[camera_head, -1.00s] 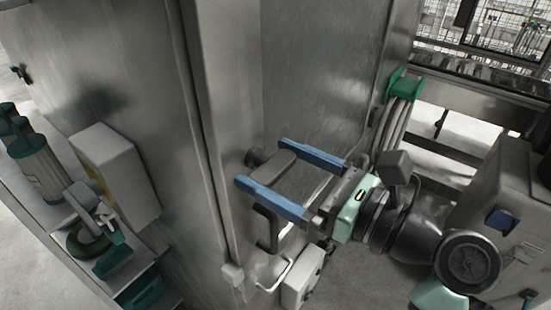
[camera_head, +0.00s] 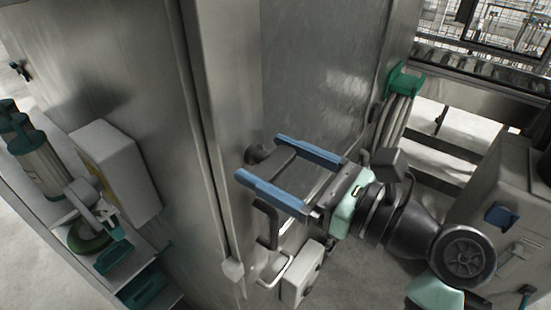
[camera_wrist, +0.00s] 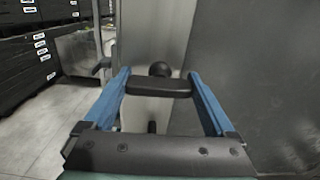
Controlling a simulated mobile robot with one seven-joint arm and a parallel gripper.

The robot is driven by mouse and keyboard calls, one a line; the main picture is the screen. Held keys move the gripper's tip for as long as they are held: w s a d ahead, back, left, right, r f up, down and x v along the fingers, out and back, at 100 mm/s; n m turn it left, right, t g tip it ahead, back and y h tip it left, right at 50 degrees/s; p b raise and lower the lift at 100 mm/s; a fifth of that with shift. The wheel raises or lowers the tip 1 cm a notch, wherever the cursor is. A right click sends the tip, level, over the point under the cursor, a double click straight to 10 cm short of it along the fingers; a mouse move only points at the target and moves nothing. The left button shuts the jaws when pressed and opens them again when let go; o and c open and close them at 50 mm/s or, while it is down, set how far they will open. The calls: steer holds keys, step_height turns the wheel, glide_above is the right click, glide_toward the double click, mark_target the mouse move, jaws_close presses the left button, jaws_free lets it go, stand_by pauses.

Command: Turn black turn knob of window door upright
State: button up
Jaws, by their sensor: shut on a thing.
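The black turn knob (camera_head: 276,167) sits near the edge of the steel window door (camera_head: 318,85). My gripper (camera_head: 260,157), with two blue fingers, is shut on the knob's bar. In the wrist view the knob (camera_wrist: 160,88) spans the space between the fingertips (camera_wrist: 158,76), and its bar lies about level, across the picture. Its round black base (camera_wrist: 160,69) shows just behind the bar.
A black bent handle (camera_head: 266,222) is just below the knob, close to my lower finger. A grey box (camera_head: 302,273) hangs beneath. A green hose holder (camera_head: 405,82) with hoses is at the right. Black stacked shelving (camera_wrist: 40,50) stands at the left in the wrist view.

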steer(key=n+p, duration=0.1)
steer(key=n, duration=0.3)
steer(key=shift+n, duration=0.3)
steer(key=n, duration=0.4)
steer(key=shift+f, duration=0.1)
steer(key=n+b, duration=0.2)
steer(key=n, duration=0.3)
steer(key=shift+s+f, duration=0.1)
steer(key=shift+a+n+b, duration=0.1)
steer(key=shift+n+b, duration=1.2)
steer(key=shift+n, duration=0.6)
steer(key=o, duration=1.1)
steer(key=shift+c, duration=0.2)
steer(key=b+v, duration=0.3)
steer(key=v, duration=1)
